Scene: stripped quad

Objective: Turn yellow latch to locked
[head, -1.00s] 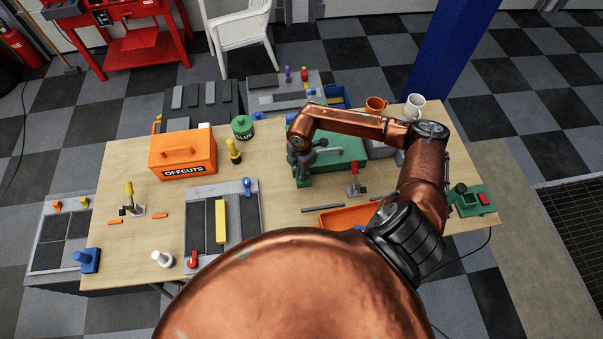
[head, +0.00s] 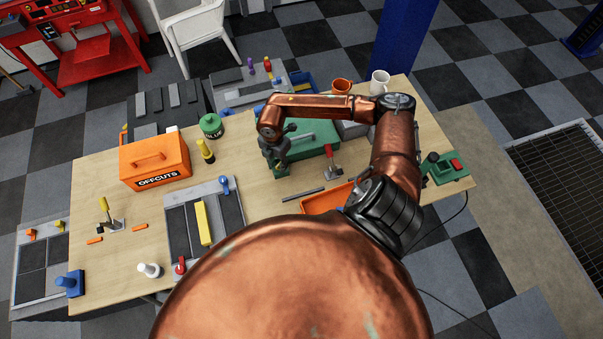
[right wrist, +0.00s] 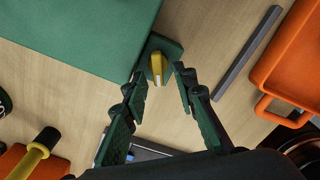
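A yellow latch (right wrist: 157,66) stands on a small green base (right wrist: 172,50) on the wooden bench, beside the large green box (right wrist: 85,30). In the head view that green base (head: 281,171) shows below my right gripper (head: 277,161), and the yellow latch is hidden there. In the right wrist view my right gripper (right wrist: 159,74) is open, its two fingers apart and the latch lying beyond the gap between the fingertips. I cannot tell whether a finger touches it. My left gripper is out of view.
The green box (head: 310,138) stands close behind the right gripper. A red-handled clamp (head: 331,165), a dark bar (head: 303,190) and an orange tray (head: 327,199) are to its right. A grey panel with a yellow bar (head: 203,222) is left.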

